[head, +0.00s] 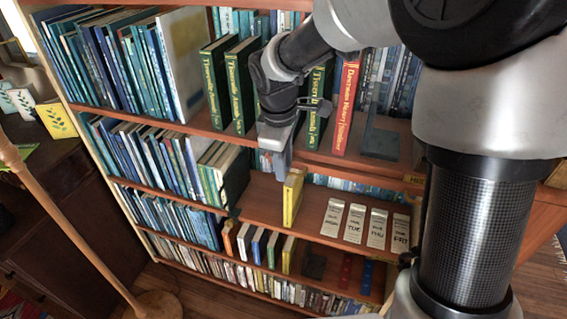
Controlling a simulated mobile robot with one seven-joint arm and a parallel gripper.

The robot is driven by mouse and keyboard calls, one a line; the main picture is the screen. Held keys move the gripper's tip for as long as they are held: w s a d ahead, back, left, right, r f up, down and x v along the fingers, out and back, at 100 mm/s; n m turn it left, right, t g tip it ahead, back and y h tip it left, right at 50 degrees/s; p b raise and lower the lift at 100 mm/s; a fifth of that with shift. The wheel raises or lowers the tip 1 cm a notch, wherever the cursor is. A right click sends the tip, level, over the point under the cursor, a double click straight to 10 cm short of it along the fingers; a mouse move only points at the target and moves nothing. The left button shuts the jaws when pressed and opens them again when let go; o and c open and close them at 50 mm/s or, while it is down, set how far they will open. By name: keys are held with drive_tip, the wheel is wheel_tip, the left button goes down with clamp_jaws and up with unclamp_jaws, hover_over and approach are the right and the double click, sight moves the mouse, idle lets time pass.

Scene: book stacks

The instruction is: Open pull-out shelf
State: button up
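A wooden bookcase fills the middle of the head view. One shelf board (262,192) in it carries a yellow book or box (292,197) standing upright and several pale day cards (354,222). I cannot tell for certain which board is the pull-out shelf or how far out it is. My gripper (277,163) points down in front of the bookcase, overlapping the upper shelf's front edge in the picture, above and left of the yellow book. Its fingers are seen nearly edge-on, so their opening and any contact with the wood are unclear.
Green books (241,84) and a red book (346,103) stand on the upper shelf behind my gripper. Blue books (150,157) fill the left side. A wooden pole (62,222) stands at the left before a dark cabinet (60,262). My arm hides much of the right.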

clamp_jaws()
idle(1.4)
